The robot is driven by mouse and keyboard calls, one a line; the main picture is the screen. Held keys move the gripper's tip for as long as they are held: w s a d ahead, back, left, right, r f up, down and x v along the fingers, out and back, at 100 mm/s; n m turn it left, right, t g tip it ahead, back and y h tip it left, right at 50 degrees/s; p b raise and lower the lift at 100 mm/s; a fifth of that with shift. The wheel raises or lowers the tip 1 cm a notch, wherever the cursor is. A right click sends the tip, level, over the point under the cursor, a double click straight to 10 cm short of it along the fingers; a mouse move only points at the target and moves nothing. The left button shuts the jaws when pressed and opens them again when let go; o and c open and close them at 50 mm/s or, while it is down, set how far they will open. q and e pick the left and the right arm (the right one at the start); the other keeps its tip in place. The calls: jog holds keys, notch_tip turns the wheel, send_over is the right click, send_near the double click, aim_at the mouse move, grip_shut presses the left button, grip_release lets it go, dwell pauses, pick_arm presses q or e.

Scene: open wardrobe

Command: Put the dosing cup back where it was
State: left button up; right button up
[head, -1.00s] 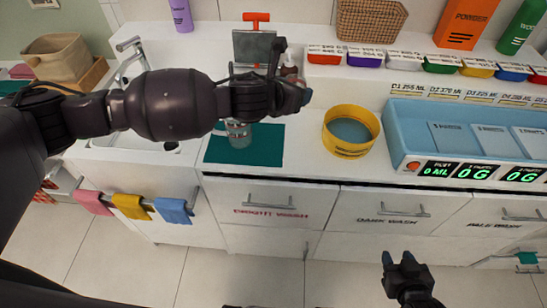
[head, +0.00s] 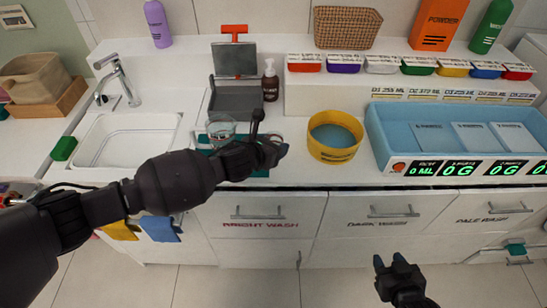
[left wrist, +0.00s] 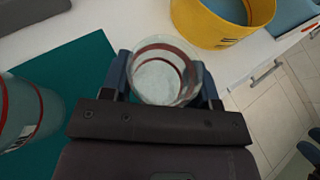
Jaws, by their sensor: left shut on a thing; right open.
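A clear cup with red bands, which I take as the dosing cup (left wrist: 160,82), is between the fingers of my left gripper (head: 272,150) in the left wrist view. In the head view the gripper mostly hides this cup. My left gripper is shut on it, over or near the right edge of the teal mat (left wrist: 88,62); I cannot tell whether the cup touches the surface. A second clear vessel with red bands (head: 221,129) stands on the mat to the left of the gripper. My right gripper (head: 391,264) is open and empty in front of the drawers.
A yellow round tub (head: 333,152) stands just right of my left gripper. Right of it is a blue tray (head: 388,130) with displays along its front. A sink (head: 118,150) is at left. A grey stand (head: 238,100) and brown pump bottle (head: 270,82) stand behind the mat.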

pick_arm(q)
jog(key=shift+f+b, duration=0.3)
jog(key=shift+f, duration=2.2)
jog(key=shift+f, duration=0.15)
jog(key=o, duration=0.9)
jog(key=shift+o, duration=0.2)
jog(key=p+v, duration=0.1)
jog(key=v, duration=1.1)
